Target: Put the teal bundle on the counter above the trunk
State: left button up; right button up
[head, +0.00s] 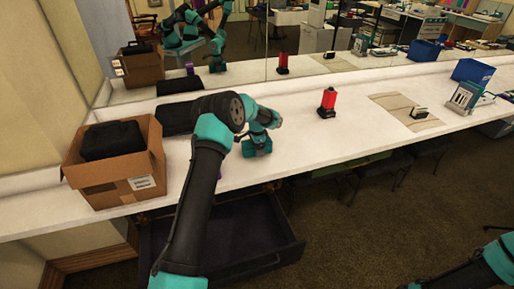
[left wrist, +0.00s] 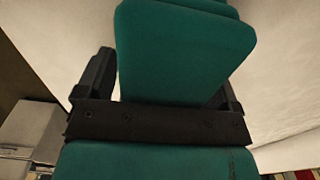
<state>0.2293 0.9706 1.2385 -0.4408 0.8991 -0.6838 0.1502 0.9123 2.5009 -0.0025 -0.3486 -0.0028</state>
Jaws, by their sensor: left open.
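In the left wrist view a teal block with a layered top edge, which looks like the teal bundle (left wrist: 185,50), stands between the two dark fingers of my left gripper (left wrist: 165,85). The fingers are open on either side of it; I cannot tell if they touch it. In the head view my left arm reaches over the white counter (head: 330,140), and a teal piece (head: 257,147) shows low at its end; gripper and bundle are hard to tell apart there. Below the counter is a dark open box like a drawer (head: 288,252), perhaps the trunk. My right gripper is out of view.
A cardboard box (head: 125,188) holding a black bundle (head: 112,140) stands at the left. Another black bundle (head: 180,118) lies behind it. A red and black object (head: 327,102), a beige mat (head: 405,110) and a blue bin (head: 472,71) are further right. A mirror backs the counter.

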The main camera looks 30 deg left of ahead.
pick_arm(q)
notch_tip(320, 180, up, 12)
jog(key=shift+r, duration=0.15)
dwell(0.7)
